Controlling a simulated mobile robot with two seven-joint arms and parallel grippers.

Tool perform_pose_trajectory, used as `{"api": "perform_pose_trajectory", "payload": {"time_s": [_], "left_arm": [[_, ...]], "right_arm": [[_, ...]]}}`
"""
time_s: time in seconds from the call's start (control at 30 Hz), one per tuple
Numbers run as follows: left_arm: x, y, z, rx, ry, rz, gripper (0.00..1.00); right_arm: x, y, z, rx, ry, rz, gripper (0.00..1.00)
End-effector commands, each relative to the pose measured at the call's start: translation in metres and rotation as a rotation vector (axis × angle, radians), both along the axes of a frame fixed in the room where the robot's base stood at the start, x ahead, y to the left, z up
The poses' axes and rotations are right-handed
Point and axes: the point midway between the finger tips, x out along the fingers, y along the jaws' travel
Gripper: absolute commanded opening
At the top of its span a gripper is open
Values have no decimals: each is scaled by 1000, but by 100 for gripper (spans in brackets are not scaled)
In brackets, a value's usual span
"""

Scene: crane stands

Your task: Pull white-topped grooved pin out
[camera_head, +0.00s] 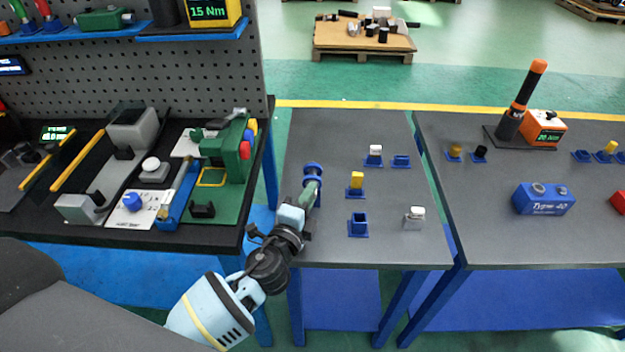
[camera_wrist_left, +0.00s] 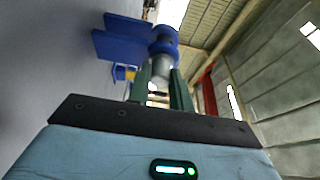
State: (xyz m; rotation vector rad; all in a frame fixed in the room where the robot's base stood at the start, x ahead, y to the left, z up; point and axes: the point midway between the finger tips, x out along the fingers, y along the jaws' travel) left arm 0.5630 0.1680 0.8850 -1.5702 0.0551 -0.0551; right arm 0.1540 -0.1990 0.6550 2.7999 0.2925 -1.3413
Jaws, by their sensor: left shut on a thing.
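One white-topped pin (camera_head: 375,150) stands in a blue square socket at the back of the middle table. Another white-topped piece (camera_head: 415,212) stands on a pale base at the front right; I cannot tell which one is grooved. My left gripper (camera_head: 311,188) is over the table's left side, left of both and apart from them. It is shut on a blue-ended grey part (camera_head: 313,169), which shows between the fingers (camera_wrist_left: 161,90) in the left wrist view as a pale cylinder under a blue ring (camera_wrist_left: 164,42). My right gripper is not in view.
A yellow-topped pin (camera_head: 356,179) stands in a blue socket between my gripper and the front white-topped piece. Empty blue sockets stand at the front (camera_head: 358,226) and back right (camera_head: 401,161). Another table (camera_head: 490,230) lies right across a narrow gap.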

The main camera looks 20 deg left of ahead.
Motion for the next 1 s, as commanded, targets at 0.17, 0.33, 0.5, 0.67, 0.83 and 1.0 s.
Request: {"api": "perform_pose_trajectory", "payload": {"time_s": [0.17, 0.33, 0.5, 0.67, 0.83, 1.0], "left_arm": [[-4, -1, 1, 0, -1, 0, 0], [-11, -3, 1, 0, -2, 0, 0], [-18, -5, 1, 0, -2, 0, 0], [-25, -7, 1, 0, -2, 0, 0], [-32, -9, 1, 0, -2, 0, 0], [-38, -11, 1, -1, -1, 0, 0]], "right_arm": [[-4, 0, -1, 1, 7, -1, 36], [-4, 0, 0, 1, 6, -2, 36], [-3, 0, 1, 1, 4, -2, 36], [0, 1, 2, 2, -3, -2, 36], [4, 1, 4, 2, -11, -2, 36], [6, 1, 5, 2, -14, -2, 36]]}}
